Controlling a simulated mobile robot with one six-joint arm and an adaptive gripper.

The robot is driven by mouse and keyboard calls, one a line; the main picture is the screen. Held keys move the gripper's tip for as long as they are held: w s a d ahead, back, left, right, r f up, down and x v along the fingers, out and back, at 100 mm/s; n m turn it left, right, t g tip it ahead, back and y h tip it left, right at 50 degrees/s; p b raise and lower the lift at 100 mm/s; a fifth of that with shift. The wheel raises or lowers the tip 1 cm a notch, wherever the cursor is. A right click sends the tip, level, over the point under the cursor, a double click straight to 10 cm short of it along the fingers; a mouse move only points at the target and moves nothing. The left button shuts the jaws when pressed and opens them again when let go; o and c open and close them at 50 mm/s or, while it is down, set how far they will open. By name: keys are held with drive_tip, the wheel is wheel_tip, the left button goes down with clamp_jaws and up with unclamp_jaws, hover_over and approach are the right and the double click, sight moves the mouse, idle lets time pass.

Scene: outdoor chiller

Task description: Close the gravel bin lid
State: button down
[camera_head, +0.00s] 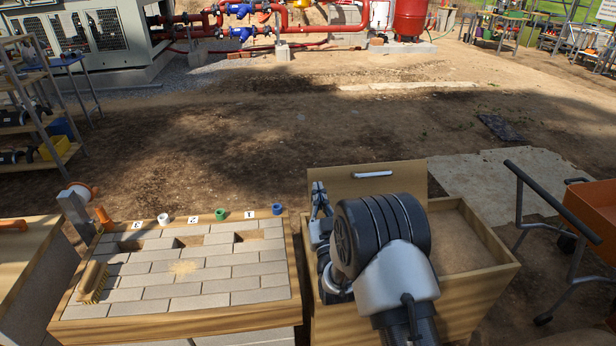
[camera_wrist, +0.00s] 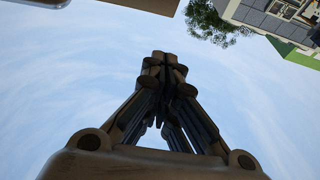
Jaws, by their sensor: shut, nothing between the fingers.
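The gravel bin (camera_head: 484,284) is a wooden box at the front right, with tan gravel (camera_head: 462,240) visible inside. Its lid (camera_head: 400,180) is a wooden board standing raised at the back left of the bin, with a pale bar handle (camera_head: 372,174) near its top edge. My gripper (camera_head: 318,188) is at the lid's left edge in the head view, pointing up; whether it touches the lid cannot be told. In the wrist view the gripper (camera_wrist: 163,65) is shut and empty against the sky. My arm hides the lower lid and the bin's left part.
A cart with a dark handle (camera_head: 522,200) stands close on the right. Open dirt lies behind the bin.

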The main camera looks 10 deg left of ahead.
sight(312, 173)
drive_tip(key=shift+w+a+b, duration=0.5)
drive_tip(key=shift+w+a, duration=0.15)
drive_tip(key=shift+w, duration=0.9)
drive_tip(key=shift+w+a+b, duration=0.45)
drive_tip(key=shift+w+a, duration=0.15)
drive_tip(key=shift+w, duration=0.9)
drive_tip(key=shift+w+a+b, duration=0.5)
drive_tip(key=shift+w+a, duration=0.15)
drive_tip(key=shift+w, duration=0.9)
drive_tip(key=shift+w, duration=0.1)
drive_tip(key=shift+w+a+f, duration=0.1)
drive_tip(key=shift+w+f, duration=0.05)
drive_tip(key=shift+w, duration=0.1)
drive_tip(key=w+a+f+g+h, duration=0.1)
drive_tip(key=w+a+f+g, duration=0.2)
drive_tip(key=w+f, duration=0.3)
drive_tip(key=shift+x, duration=1.3)
drive_tip(key=shift+d, duration=0.15)
